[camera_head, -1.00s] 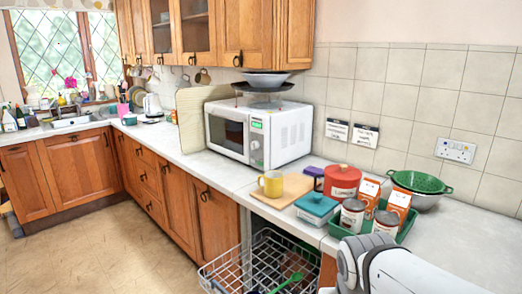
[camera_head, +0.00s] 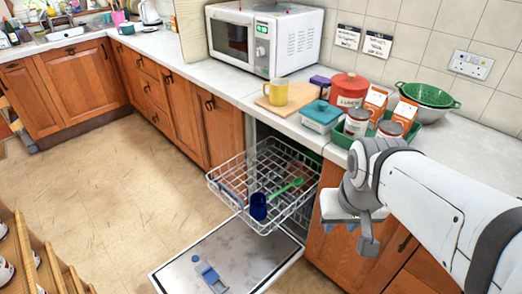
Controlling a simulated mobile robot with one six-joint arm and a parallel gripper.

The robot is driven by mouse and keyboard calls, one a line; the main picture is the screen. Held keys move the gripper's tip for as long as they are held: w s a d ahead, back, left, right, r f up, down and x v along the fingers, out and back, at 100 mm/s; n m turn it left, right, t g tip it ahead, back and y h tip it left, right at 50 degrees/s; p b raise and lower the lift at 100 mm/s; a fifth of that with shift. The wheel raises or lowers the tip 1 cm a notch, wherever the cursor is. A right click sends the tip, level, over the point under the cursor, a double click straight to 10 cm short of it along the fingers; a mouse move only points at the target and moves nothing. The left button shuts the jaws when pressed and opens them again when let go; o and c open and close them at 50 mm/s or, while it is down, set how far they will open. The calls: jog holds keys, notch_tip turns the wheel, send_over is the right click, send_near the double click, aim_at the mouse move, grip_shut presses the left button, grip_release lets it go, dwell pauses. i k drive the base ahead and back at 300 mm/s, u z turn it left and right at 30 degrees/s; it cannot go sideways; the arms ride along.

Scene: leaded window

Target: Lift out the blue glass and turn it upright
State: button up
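The dark blue glass (camera_head: 258,207) is in the front part of the pulled-out white wire dishwasher rack (camera_head: 225,180). It is small and dark in this view, partly behind the rack wires, and I cannot tell which way its mouth faces. A green spoon (camera_head: 288,188) lies in the rack just beside it, to its upper right. My gripper (camera_head: 352,226) hangs to the right of the rack, in front of the wooden cupboard, apart from the glass. Nothing is visibly held, and the gap between its fingers is not clear.
The open dishwasher door (camera_head: 235,262) lies low below the rack. The worktop above holds a yellow mug (camera_head: 277,92) on a board, a teal box (camera_head: 321,114), a red canister (camera_head: 349,90), cartons and a green colander (camera_head: 427,94).

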aim_at(259, 210)
jog(key=z, duration=0.05)
jog(key=k, duration=0.8)
jog(key=z, duration=0.35)
jog(key=i, duration=0.95)
jog(key=u, duration=0.65)
jog(key=i, duration=0.5)
jog(key=u, duration=0.55)
